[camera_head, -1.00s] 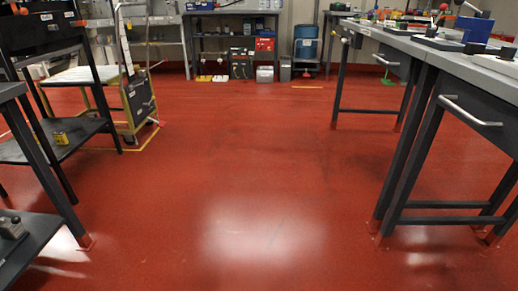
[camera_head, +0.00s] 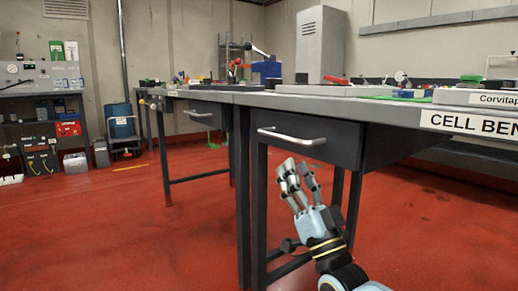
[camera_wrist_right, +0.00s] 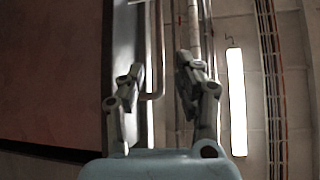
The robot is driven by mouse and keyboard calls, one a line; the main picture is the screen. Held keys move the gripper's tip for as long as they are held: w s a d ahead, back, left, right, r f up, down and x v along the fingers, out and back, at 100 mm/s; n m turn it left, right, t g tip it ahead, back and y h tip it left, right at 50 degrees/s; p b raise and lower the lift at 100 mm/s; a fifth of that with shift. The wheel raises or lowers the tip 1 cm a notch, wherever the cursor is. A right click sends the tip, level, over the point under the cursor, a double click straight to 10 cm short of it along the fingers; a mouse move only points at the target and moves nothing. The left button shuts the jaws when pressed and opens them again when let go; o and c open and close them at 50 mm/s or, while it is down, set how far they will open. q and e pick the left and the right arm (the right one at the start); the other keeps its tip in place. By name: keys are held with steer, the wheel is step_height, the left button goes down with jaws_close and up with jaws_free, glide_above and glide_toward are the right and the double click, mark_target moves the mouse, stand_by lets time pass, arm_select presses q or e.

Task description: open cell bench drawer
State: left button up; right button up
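The cell bench (camera_head: 390,105) stands at the right in the head view, with a "CELL BEN..." label (camera_head: 470,123) on its edge. Its dark drawer (camera_head: 335,146) looks shut under the near left part of the top. The drawer's silver bar handle (camera_head: 290,136) runs across its front. My right gripper (camera_head: 297,172) points up just below the handle, with no visible contact. In the wrist view its two fingers (camera_wrist_right: 163,75) are apart, and a bent metal bar (camera_wrist_right: 159,60), seemingly the handle, shows between them. My left gripper is out of view.
A second bench drawer with a handle (camera_head: 199,114) is further back. Dark bench legs (camera_head: 243,200) stand left of my right gripper. Tools and a blue vise (camera_head: 266,70) are on the benches. Red floor (camera_head: 120,230) is clear at the left.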

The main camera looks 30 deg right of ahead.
mark_target(282, 138)
steer(key=b+x, duration=0.1)
steer(key=x, duration=0.7)
steer(key=shift+w+r, duration=0.25)
steer(key=shift+r, duration=0.1)
jaws_close()
